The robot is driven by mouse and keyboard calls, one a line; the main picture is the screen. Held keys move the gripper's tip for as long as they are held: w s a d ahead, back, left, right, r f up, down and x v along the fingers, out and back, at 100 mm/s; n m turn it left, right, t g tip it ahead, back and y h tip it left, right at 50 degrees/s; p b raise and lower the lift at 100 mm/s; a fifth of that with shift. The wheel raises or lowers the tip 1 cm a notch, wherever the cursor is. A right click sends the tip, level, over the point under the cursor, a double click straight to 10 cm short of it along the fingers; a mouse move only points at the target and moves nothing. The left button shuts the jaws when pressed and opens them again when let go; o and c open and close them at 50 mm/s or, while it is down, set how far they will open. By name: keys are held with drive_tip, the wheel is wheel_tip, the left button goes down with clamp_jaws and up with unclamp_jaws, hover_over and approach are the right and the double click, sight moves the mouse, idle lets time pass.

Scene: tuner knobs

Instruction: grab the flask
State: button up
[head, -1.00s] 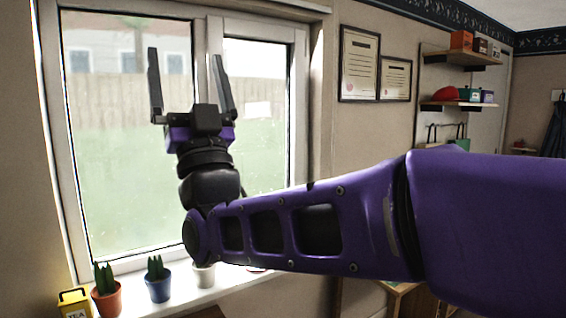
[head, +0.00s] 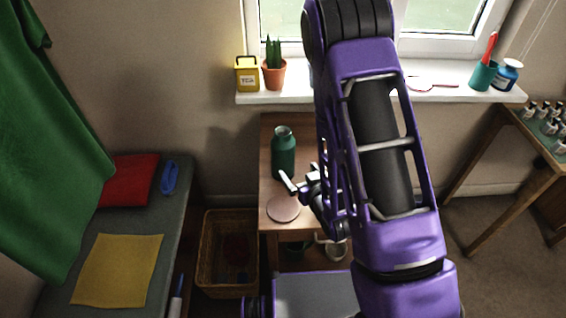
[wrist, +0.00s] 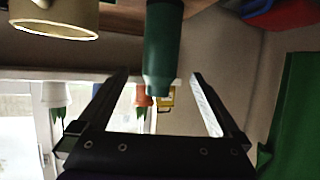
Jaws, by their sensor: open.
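The flask (head: 283,158) is dark green with a grey top and stands upright on a small wooden table. My gripper (head: 298,180) is open and empty, low over the table just in front of the flask; my arm hides part of it. The wrist view looks upside down. There the flask (wrist: 161,48) hangs from the top edge, with its top end between the two spread fingers (wrist: 158,80) in the picture. I cannot tell whether the fingers reach around it or are still short of it.
A round pinkish disc (head: 283,208) lies on the wooden table (head: 275,130) near my gripper. The windowsill (head: 440,92) behind holds a yellow tea tin (head: 247,73) and a potted cactus (head: 274,75). A wicker basket (head: 212,262) stands left of the table.

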sight(288, 159)
drive_tip(key=b+x, duration=0.3)
drive_tip(key=x, duration=0.5)
drive_tip(key=shift+w, duration=0.25)
drive_tip(key=shift+b+x, duration=0.3)
drive_tip(key=shift+x, duration=2.6)
drive_tip(key=shift+s+a+f, duration=0.1)
drive_tip(key=shift+a, duration=0.05)
clamp_jaws()
